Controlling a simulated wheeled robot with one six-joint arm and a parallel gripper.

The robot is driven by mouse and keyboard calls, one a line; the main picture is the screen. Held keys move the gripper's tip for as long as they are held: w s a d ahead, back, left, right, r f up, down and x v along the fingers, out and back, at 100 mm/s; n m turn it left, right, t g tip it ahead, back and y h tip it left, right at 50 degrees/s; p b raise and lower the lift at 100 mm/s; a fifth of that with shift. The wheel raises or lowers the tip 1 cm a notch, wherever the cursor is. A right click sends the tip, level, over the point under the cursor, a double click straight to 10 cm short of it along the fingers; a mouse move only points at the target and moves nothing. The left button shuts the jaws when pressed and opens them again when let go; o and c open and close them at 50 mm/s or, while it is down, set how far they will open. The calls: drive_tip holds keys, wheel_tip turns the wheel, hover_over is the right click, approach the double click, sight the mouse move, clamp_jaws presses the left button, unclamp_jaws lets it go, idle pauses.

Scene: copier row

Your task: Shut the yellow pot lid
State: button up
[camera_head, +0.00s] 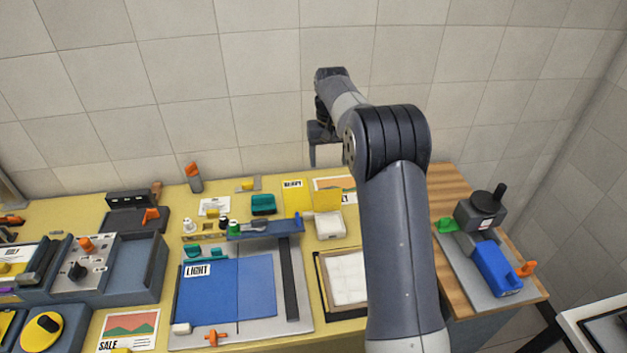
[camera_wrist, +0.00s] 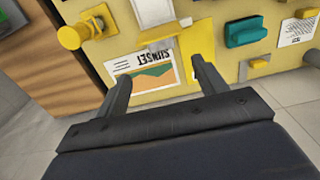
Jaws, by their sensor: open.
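A white box-shaped pot (camera_head: 330,226) stands near the back of the yellow counter, with its yellow lid (camera_head: 325,200) raised at its rear edge. In the wrist view the white pot (camera_wrist: 153,12) shows at the top edge, and the yellow lid (camera_wrist: 162,31) shows nearly edge-on below it. My gripper (camera_head: 327,163) is open and empty, above and behind the lid, apart from it. In the wrist view its fingers (camera_wrist: 162,72) straddle the picture of the SUNSET card, with the lid beyond them.
A SUNSET card (camera_wrist: 145,72) lies behind the pot. A yellow round piece (camera_wrist: 75,36) stands nearby; my arm hides it in the head view. A teal block (camera_head: 263,204) and a blue tray (camera_head: 265,229) lie left of the pot. The tiled wall is close behind my gripper.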

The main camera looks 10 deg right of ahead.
sight(327, 189)
drive_tip(key=f, duration=0.5)
drive_tip(key=f+p, duration=0.1)
drive_tip(key=f, duration=0.5)
drive_tip(key=shift+w+a, duration=0.15)
drive_tip(key=shift+w, duration=0.05)
drive_tip(key=shift+c, duration=0.2)
drive_tip(key=c, duration=1.4)
